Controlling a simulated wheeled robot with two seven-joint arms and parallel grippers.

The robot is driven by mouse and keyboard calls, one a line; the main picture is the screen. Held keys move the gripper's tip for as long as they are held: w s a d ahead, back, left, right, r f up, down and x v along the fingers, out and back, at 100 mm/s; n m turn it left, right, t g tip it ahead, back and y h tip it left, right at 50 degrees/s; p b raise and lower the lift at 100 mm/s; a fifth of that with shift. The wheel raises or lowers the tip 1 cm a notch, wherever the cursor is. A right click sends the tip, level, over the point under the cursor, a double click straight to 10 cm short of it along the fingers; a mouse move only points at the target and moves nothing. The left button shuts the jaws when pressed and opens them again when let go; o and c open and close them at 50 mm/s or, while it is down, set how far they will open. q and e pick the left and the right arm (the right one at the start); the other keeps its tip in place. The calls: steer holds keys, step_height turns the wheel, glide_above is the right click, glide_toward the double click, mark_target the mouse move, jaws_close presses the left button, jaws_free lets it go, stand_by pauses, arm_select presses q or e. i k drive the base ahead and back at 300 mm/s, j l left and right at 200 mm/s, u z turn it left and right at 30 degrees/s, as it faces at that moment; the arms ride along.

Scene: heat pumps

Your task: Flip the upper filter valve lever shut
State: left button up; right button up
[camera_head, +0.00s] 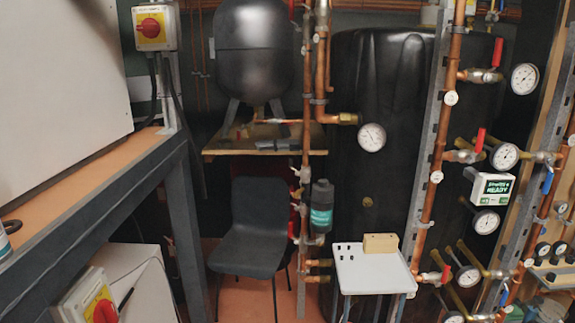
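The filter (321,206), a dark canister with a teal label, is mounted beside a vertical copper pipe near the middle of the view. A valve (303,174) sits on the pipe just above the filter, and another valve (306,239) sits below it. Small red levers show along the left side of this pipe, the upper one (297,194) near the filter's top. They are too small for me to tell which way they are turned. Neither of my grippers is in view.
A dark chair (256,230) stands left of the filter. A small white table (372,268) with a wooden block (381,243) stands in front to the right. Behind is a large black tank (385,130). Pipes with gauges line the right side. A dark metal frame (90,200) fills the left.

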mark_target(290, 160)
steer(key=i+l+u, duration=0.15)
steer(key=i+u, duration=0.3)
steer(key=i, duration=0.2)
steer(key=i+l+u, duration=0.45)
steer(key=i, duration=0.2)
steer(key=i+l+u, duration=0.4)
steer(key=i+l, duration=0.15)
steer(key=i, duration=0.05)
